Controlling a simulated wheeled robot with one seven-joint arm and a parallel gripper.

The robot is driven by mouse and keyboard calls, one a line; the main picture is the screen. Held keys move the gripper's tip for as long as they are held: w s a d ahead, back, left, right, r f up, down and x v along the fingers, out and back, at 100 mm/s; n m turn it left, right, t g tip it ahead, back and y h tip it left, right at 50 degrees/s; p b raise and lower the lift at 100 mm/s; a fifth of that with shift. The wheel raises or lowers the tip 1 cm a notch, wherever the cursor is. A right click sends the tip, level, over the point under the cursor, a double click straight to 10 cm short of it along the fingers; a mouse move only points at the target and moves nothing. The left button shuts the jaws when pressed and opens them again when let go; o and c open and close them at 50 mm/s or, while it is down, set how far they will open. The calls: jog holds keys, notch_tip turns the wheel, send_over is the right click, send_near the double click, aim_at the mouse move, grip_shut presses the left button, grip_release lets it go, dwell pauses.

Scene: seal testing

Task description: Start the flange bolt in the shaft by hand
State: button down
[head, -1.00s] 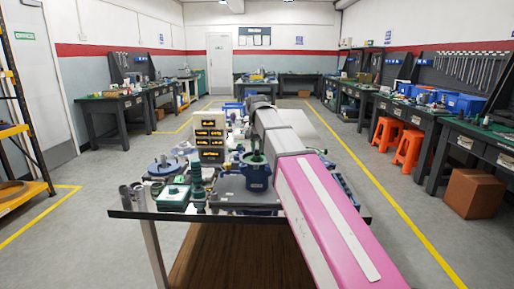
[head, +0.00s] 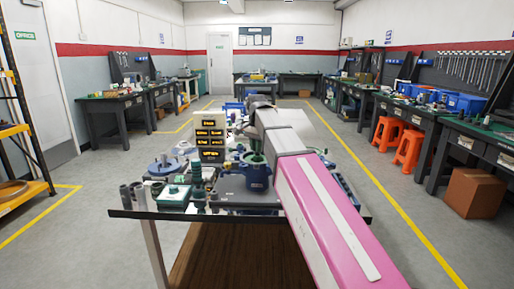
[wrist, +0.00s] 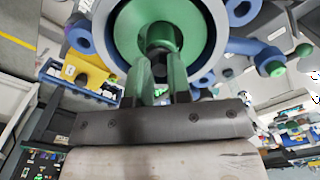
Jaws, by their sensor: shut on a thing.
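In the wrist view a blue round housing (wrist: 216,30) with a green inner ring (wrist: 125,38) fills the upper middle. A green cylindrical part with a dark end (wrist: 161,36), apparently the flange bolt over the shaft, is at its centre. My gripper (wrist: 160,74) reaches toward that centre, its fingers shut on this part. The fingers hide much of the grip, and I cannot tell whether the bolt's thread is in the shaft. In the head view the blue housing (head: 257,177) stands on the table; my arm hides the gripper there.
The table (head: 160,214) holds a green box (head: 174,193), dark cylinders (head: 132,193), a blue-grey flanged part (head: 163,167) and a display with lit yellow rows (head: 210,137). The wrist view shows a yellow part (wrist: 88,70) near the housing. Open floor lies on both sides.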

jog(key=shift+m, duration=0.3)
jog(key=shift+m, duration=0.9)
jog(key=c, duration=1)
grip_release()
jog(key=shift+r, duration=4.5)
